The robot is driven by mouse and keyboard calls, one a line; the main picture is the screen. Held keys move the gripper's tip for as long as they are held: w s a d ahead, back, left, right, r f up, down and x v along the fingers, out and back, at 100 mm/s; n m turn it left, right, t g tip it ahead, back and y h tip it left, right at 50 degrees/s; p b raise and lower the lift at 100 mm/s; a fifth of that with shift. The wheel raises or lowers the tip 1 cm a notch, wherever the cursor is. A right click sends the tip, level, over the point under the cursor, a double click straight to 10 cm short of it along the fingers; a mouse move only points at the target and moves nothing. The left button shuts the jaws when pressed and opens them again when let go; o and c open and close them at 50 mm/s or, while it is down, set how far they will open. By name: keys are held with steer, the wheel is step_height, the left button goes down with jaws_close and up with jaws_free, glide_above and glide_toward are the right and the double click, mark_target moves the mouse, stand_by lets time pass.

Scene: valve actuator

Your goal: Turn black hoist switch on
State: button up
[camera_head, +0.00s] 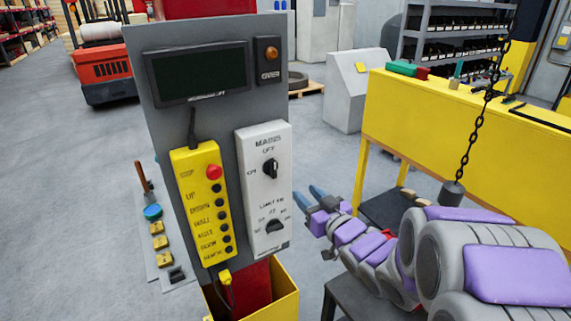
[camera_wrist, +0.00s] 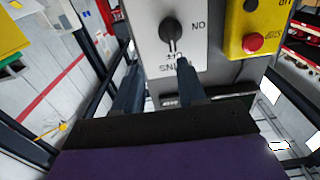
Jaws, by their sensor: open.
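The black rotary switch (camera_head: 270,168) is on the upper part of the white MAINS panel (camera_head: 256,191), with OFF printed above it and ON to its left. Its handle stands about upright, toward OFF. It also shows in the upside-down wrist view (camera_wrist: 172,30), handle toward the OFF lettering. My gripper (camera_head: 318,193) is to the right of the panel, fingers pointing toward it. In the wrist view my gripper (camera_wrist: 158,64) is open and empty, its two fingers short of the switch and apart from it. A second black knob (camera_head: 275,226), on the LIMIT scale, is lower down.
A yellow pendant (camera_head: 203,203) with a red button and several black buttons hangs left of the white panel. A dark display (camera_head: 197,74) is above. A hanging chain (camera_head: 474,129) and a yellow bench (camera_head: 455,130) stand at right.

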steer(key=p, duration=0.3)
glide_toward(275, 172)
steer(key=w+a, duration=0.1)
steer(key=a, duration=0.2)
steer(key=x, duration=0.4)
steer(key=d+b+x, duration=0.1)
steer(key=x, duration=0.1)
steer(key=shift+w+a+f, duration=0.15)
steer(key=shift+w, duration=0.45)
steer(key=shift+a, duration=0.15)
steer(key=shift+d, duration=0.4)
steer(key=shift+c, duration=0.2)
steer(key=shift+d, duration=0.55)
steer(key=c, duration=0.3)
steer(key=shift+a+r, duration=0.15)
steer(key=shift+r, duration=0.05)
steer(key=shift+c, duration=1.4)
steer(key=shift+a, duration=0.25)
jaws_close()
